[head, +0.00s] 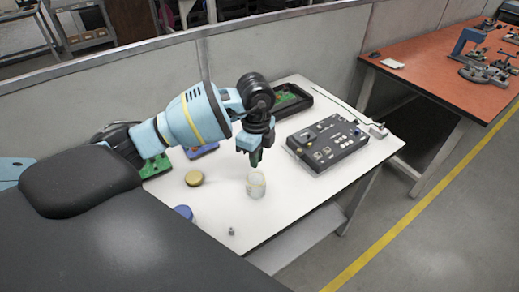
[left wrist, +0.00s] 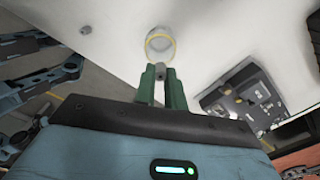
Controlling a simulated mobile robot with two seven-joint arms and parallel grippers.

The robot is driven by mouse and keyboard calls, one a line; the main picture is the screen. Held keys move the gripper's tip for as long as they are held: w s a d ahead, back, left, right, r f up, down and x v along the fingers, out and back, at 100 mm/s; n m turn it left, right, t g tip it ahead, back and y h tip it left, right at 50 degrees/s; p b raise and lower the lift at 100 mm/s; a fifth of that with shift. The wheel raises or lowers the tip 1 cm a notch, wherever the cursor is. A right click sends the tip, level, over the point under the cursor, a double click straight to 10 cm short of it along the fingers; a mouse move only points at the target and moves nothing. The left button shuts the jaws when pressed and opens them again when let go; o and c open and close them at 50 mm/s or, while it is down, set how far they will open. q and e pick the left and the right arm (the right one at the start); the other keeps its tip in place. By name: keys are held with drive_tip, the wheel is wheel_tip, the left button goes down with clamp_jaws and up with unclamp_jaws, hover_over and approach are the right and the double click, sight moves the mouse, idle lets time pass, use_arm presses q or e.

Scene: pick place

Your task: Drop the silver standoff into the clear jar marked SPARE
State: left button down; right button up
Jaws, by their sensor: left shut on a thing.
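My left gripper (head: 256,158) is over the white table, just above the clear jar (head: 256,185). In the left wrist view its two green fingers (left wrist: 160,84) are shut on a small grey piece, the silver standoff (left wrist: 160,68), at their tips. In the head view the standoff is not clear behind the fingers. The jar stands upright with its mouth open; it also shows in the left wrist view (left wrist: 149,52), just beyond the fingertips. Its marking is too small to read. My right gripper is not in view.
A small grey piece (head: 231,231) lies near the table's front edge. A tan round lid (head: 194,178) and a blue one (head: 183,211) are left of the jar. A black device (head: 327,142) stands to the right. A green board in a black tray (head: 288,99) is behind.

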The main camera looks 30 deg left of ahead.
sight(256, 184)
use_arm(q)
drive_tip(key=shift+f, duration=0.75)
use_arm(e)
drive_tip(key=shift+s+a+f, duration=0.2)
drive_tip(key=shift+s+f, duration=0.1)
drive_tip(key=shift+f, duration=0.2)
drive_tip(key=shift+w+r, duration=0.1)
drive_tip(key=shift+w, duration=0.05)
use_arm(q)
drive_tip(key=shift+f, duration=0.25)
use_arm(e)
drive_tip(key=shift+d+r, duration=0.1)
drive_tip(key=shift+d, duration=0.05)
use_arm(q)
drive_tip(key=shift+f, duration=0.4)
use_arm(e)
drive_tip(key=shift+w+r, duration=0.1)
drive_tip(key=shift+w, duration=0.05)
use_arm(q)
drive_tip(key=c, duration=1.4)
unclamp_jaws()
drive_tip(key=c, duration=0.3)
drive_tip(key=shift+c, duration=0.2)
